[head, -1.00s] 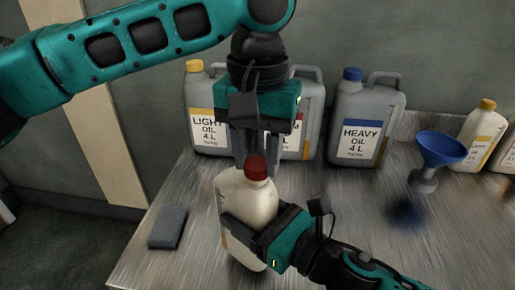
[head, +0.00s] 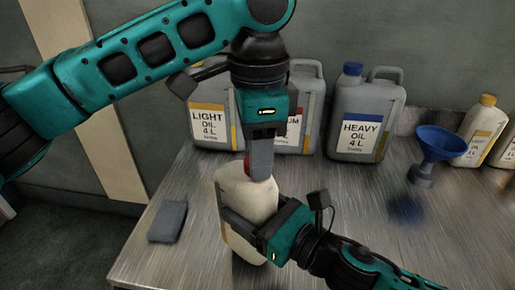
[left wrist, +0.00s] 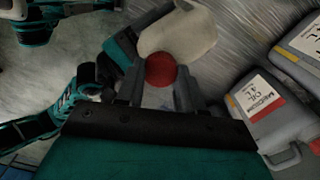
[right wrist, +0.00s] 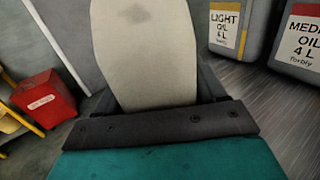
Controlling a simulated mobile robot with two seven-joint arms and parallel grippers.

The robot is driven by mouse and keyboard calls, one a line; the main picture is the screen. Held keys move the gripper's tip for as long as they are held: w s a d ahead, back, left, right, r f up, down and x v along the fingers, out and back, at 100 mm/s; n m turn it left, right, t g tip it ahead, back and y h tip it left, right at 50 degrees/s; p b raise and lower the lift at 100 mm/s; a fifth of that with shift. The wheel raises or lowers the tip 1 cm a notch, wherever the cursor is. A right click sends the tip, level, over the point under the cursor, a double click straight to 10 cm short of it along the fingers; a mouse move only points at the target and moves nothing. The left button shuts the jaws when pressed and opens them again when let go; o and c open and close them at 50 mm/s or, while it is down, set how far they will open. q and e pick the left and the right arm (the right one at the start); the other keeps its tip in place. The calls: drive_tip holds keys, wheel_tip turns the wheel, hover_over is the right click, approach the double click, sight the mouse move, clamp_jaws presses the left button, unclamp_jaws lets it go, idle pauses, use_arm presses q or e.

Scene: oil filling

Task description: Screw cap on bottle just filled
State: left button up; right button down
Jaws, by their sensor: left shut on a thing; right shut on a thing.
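The cream bottle (head: 247,195) stands roughly upright near the front of the metal table, with a red cap (head: 246,166) at its top. My left gripper (head: 261,172) points down from above and is shut on the red cap; the left wrist view shows the round cap (left wrist: 161,69) between its two fingers. My right gripper (head: 245,225) comes from the lower right and is shut around the bottle's body, which fills the middle of the right wrist view (right wrist: 148,50). The cap's lower edge and the bottle's neck are mostly hidden by the left fingers.
Large grey light oil (head: 208,124), medium oil (head: 305,135) and heavy oil (head: 363,120) canisters stand along the wall. A blue funnel (head: 440,145) stands at right, near a yellow-capped bottle (head: 482,130). A grey sponge-like block (head: 168,222) lies at left.

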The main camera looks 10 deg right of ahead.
use_arm(q)
drive_tip(key=m, duration=0.5)
drive_tip(key=shift+m, duration=0.4)
drive_tip(key=m, duration=1)
drive_tip(key=shift+m, duration=0.4)
drive_tip(key=m, duration=0.8)
drive_tip(key=shift+m, duration=0.3)
drive_tip(key=m, duration=0.3)
drive_tip(key=shift+a+m, duration=0.1)
drive_tip(key=shift+m, duration=0.3)
drive_tip(key=m, duration=0.4)
